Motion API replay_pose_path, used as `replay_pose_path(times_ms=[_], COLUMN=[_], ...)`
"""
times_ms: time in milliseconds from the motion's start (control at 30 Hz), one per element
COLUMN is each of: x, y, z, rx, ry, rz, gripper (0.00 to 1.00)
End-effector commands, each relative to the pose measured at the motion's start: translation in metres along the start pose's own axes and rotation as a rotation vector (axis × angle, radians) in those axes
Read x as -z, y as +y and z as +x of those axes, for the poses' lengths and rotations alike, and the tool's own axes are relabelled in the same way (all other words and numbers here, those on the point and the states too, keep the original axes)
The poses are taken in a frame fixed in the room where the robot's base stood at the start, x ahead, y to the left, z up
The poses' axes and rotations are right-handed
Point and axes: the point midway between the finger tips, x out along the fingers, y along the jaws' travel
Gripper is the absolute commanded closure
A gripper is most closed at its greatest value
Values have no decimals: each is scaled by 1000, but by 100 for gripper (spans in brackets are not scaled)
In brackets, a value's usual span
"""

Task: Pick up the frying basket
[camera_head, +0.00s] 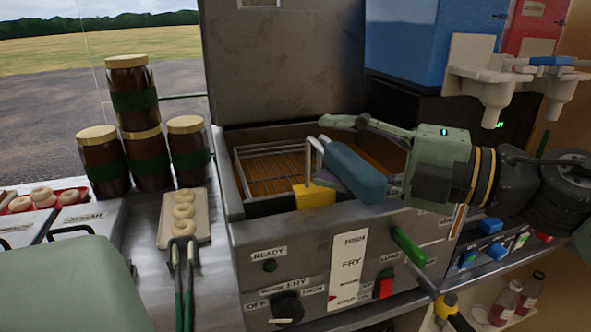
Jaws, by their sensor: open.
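The frying basket (278,160) is a wire basket sitting in the fryer's well of amber oil. Its wire bracket, yellow block (315,196) and thick blue handle (357,174) reach over the fryer's front rim. My gripper (328,149) comes in from the right with its fingers pointing left. It is open, with one finger above and behind the handle and the other partly hidden by it. The handle appears to lie between the fingers. I cannot tell whether either finger touches it.
The fryer's raised lid (285,65) stands behind the well. A green lever (408,245) juts from the fryer's front. Left are stacked jars (133,95), a doughnut board (200,205) and tongs (183,280). White dispenser taps (480,75) overhang my arm at right.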

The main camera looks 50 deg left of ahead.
Motion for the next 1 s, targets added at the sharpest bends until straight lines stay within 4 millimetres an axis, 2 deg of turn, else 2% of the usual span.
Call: replay_pose_path(times_ms=[167, 900, 1000], x=[0, 0, 0], y=[0, 0, 0], z=[0, 0, 0], rx=[0, 0, -1], ry=[-1, -1, -1], rz=[0, 0, 0], gripper=[52, 100, 100])
